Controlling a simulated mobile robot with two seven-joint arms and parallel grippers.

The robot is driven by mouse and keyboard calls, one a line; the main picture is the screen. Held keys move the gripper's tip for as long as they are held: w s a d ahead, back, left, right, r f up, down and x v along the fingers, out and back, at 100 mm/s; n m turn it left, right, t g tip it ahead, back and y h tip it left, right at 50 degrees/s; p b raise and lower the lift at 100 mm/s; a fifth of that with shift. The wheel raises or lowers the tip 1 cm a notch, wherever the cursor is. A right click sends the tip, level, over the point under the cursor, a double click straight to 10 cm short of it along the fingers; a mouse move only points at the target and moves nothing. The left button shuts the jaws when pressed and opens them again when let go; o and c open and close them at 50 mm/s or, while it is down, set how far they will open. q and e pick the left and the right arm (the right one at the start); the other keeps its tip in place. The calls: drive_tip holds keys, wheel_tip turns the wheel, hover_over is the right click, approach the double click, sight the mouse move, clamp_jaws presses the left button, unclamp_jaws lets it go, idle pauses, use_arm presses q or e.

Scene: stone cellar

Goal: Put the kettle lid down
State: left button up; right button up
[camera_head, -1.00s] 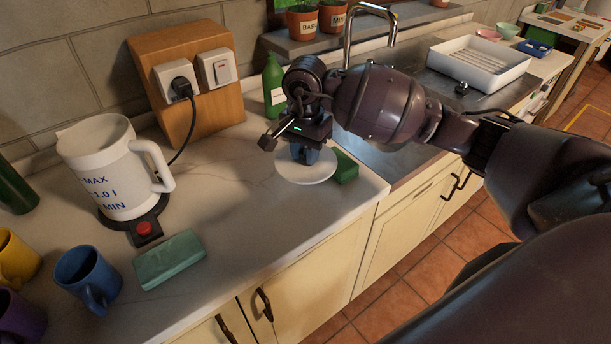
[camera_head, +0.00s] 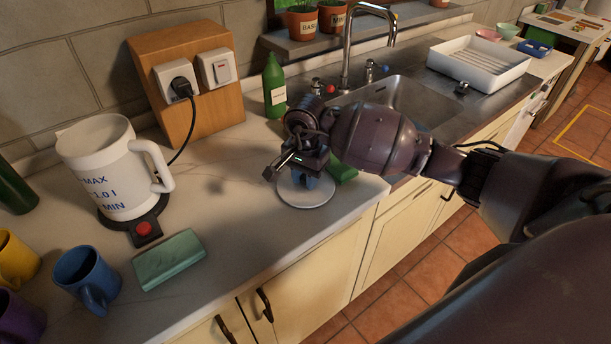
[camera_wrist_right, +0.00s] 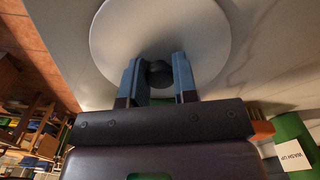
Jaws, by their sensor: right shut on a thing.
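The kettle lid (camera_head: 318,198) is a pale round disc with a dark knob, low over or on the worktop near its front edge; I cannot tell whether it touches. My right gripper (camera_head: 303,180) is above it, shut on the knob. In the right wrist view the lid (camera_wrist_right: 115,40) fills the top, with the knob between the blue fingers of the gripper (camera_wrist_right: 158,75). The white kettle (camera_head: 112,170) stands open-topped on its dark base at the left. My left gripper is not in view.
A green sponge (camera_head: 343,172) lies right beside the lid, partly behind my gripper. A green bottle (camera_head: 274,88) stands behind. A green block (camera_head: 170,260), a blue mug (camera_head: 88,278) and a yellow mug (camera_head: 14,258) are at the left. The worktop (camera_head: 235,200) between kettle and lid is clear.

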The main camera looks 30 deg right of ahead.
sight(305, 177)
drive_tip(key=shift+f, duration=0.15)
drive_tip(key=o, duration=0.9)
wheel_tip(305, 177, up, 12)
drive_tip(key=shift+r, duration=0.2)
idle(0.3)
